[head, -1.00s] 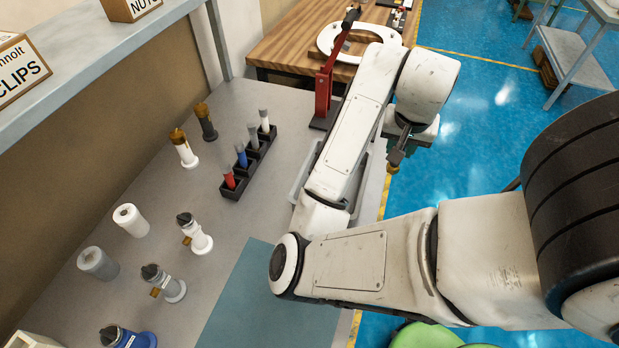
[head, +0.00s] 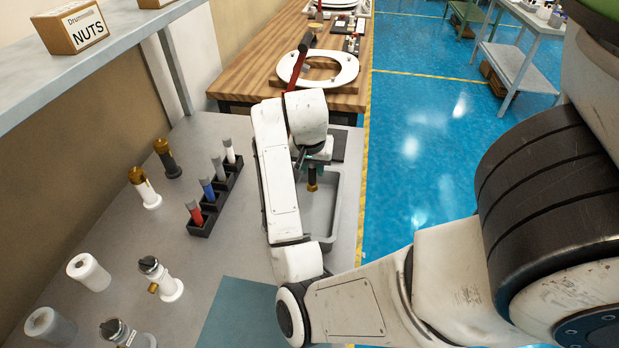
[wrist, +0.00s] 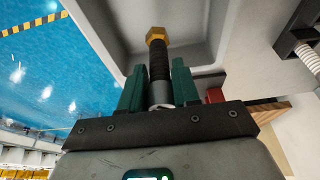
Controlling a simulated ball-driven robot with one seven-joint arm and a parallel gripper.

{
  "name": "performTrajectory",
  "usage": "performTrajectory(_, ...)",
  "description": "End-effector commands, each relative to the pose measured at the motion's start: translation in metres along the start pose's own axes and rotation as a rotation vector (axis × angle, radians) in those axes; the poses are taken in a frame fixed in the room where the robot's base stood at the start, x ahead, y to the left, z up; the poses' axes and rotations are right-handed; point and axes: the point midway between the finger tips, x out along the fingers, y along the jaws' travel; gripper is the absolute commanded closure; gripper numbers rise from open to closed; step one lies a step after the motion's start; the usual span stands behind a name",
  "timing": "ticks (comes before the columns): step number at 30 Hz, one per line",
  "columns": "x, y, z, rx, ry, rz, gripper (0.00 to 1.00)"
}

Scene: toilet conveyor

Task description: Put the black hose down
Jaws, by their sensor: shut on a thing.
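The black hose (wrist: 159,62) has a brass hex nut on its end and a pale lower part. My gripper (wrist: 158,88), with green fingers, is shut on it, one finger on each side. In the head view my gripper (head: 313,163) shows at the end of my arm, and the hose (head: 312,178) hangs nut down over the grey tray (head: 333,218). The tray is also in the wrist view (wrist: 104,36), behind the nut. The hose appears apart from the tray floor; the exact gap cannot be told. My arm hides the tray's left side.
A dark rack (head: 219,201) with several coloured tubes stands left of my arm. Valves and white rolls stand farther left. A red lever tool (head: 298,68) is behind my arm, near a toilet seat (head: 318,68). A teal mat (head: 238,318) lies clear in front.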

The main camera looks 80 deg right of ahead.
Motion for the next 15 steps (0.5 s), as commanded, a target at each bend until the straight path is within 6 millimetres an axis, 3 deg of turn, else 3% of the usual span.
performTrajectory(10,0.033,-0.007,0.008,-0.004,0.0,0.002,1.0)
performTrajectory(15,0.039,-0.008,0.009,-0.001,0.0,-0.001,1.0)
